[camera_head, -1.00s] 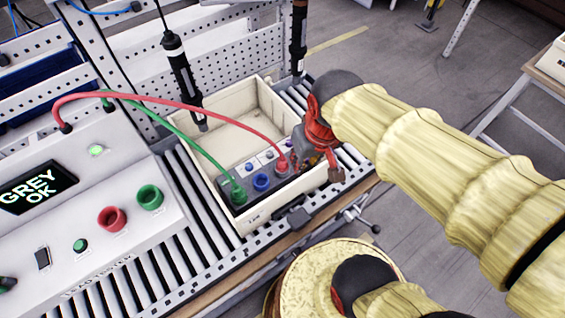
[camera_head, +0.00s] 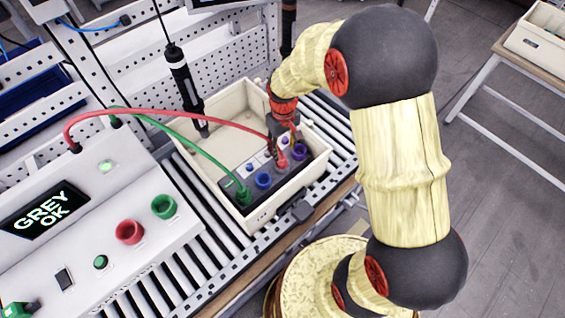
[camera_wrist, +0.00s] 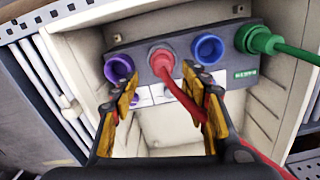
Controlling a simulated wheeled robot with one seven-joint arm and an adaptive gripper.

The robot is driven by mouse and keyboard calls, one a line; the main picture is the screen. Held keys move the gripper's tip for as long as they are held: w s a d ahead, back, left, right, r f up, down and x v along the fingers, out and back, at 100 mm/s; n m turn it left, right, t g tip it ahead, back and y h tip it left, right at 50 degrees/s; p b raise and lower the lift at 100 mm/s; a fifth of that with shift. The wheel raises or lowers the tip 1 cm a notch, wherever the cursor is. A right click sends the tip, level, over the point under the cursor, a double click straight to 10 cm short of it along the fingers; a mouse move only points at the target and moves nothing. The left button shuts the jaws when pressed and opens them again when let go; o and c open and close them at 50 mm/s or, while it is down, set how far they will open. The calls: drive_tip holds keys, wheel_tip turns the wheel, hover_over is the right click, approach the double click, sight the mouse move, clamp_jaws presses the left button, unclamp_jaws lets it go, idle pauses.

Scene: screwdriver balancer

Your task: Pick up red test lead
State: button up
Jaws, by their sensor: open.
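The red test lead (camera_head: 190,118) arcs from the tester box on the left to a device in a cream bin; its red plug (camera_head: 282,160) sits in a socket there. In the wrist view the red plug (camera_wrist: 162,62) is in its socket, with the red cable running down between the fingers. My gripper (camera_wrist: 168,92) is open, its two yellow-and-black fingers on either side of the cable, tips just short of the plug. In the head view my gripper (camera_head: 284,140) is over the device at the plug, partly hidden by the wrist.
The green lead (camera_head: 180,135) runs to the green plug (camera_head: 243,194) beside a blue socket (camera_head: 263,180) and a purple socket (camera_head: 299,153). The cream bin's (camera_head: 312,180) walls surround the device. A hanging screwdriver (camera_head: 182,75) is close behind. The tester (camera_head: 95,235) reads "GREY OK".

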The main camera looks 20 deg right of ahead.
sight(282, 157)
drive_tip(key=f+b, duration=0.1)
drive_tip(key=f, duration=0.6)
drive_tip(key=shift+a, duration=0.2)
drive_tip(key=shift+c, duration=0.5)
clamp_jaws()
